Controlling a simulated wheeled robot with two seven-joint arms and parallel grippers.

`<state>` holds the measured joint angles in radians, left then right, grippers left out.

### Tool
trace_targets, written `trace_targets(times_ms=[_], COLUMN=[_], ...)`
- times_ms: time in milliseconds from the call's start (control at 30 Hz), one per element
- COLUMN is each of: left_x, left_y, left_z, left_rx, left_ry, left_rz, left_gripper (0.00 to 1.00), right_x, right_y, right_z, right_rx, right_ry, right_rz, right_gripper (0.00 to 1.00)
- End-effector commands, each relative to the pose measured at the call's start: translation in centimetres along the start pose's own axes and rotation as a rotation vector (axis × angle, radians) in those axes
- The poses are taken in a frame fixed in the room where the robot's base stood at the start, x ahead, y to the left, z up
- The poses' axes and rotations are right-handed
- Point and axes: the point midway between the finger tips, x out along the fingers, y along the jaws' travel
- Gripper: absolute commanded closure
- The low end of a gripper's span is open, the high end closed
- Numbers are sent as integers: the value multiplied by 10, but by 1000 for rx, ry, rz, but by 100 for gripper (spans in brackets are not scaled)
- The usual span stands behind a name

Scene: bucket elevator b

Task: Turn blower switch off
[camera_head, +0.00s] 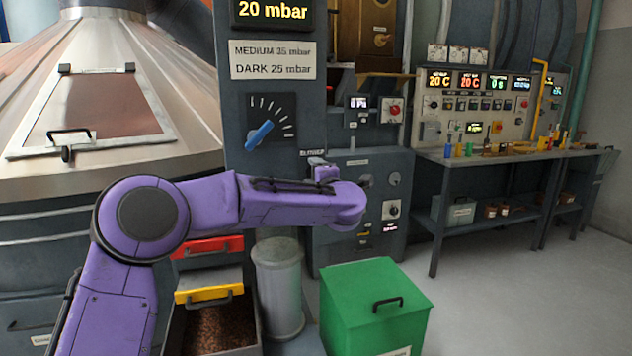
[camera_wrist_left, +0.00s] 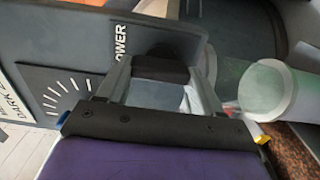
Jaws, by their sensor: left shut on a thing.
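The blower switch is a dark knob (camera_wrist_left: 160,68) on the grey panel beside the partly hidden blower label (camera_wrist_left: 119,45). In the left wrist view my left gripper (camera_wrist_left: 158,82) has one finger on each side of this knob and is shut on it. In the head view my purple left arm reaches across to the panel, and the left gripper (camera_head: 322,168) is just below the blower label (camera_head: 312,153). The arm and gripper hide the switch there, and I cannot tell which way it is set. My right gripper is not in view.
A dial with a blue pointer (camera_head: 260,134) is on the panel left of the gripper, under a 20 mbar display (camera_head: 272,12). A green bin (camera_head: 372,310) and a grey cylinder (camera_head: 279,285) stand below the arm. A workbench (camera_head: 500,155) stands right, with free floor before it.

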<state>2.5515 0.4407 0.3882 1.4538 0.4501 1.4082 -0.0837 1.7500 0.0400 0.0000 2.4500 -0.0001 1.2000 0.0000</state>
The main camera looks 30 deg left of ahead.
Motion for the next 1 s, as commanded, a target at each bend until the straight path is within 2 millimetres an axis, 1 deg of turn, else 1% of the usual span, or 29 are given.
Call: trace_targets(times_ms=[33, 500, 533, 567, 600, 867, 933, 1000], left_x=[1, 1, 1, 1, 1, 0, -5, -16], left_y=[3, 4, 4, 4, 4, 2, 1, 0], left_z=[-1, -1, -1, -1, -1, 0, 0, 1], left_rx=[-10, -21, -21, -21, -20, -17, -17, -17], left_ry=[2, 2, 2, 1, 1, 0, -1, -2], left_rz=[6, 7, 7, 6, 6, 3, 2, 3], left_gripper=[65, 65, 24, 15, 8, 8, 8, 8], right_x=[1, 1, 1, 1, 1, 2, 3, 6], right_y=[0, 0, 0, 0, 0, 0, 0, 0], right_z=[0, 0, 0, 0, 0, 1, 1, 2], right_rx=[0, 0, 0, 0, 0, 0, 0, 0], right_ry=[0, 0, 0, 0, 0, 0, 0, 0], right_rz=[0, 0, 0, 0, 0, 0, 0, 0], right_gripper=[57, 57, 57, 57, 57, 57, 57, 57])
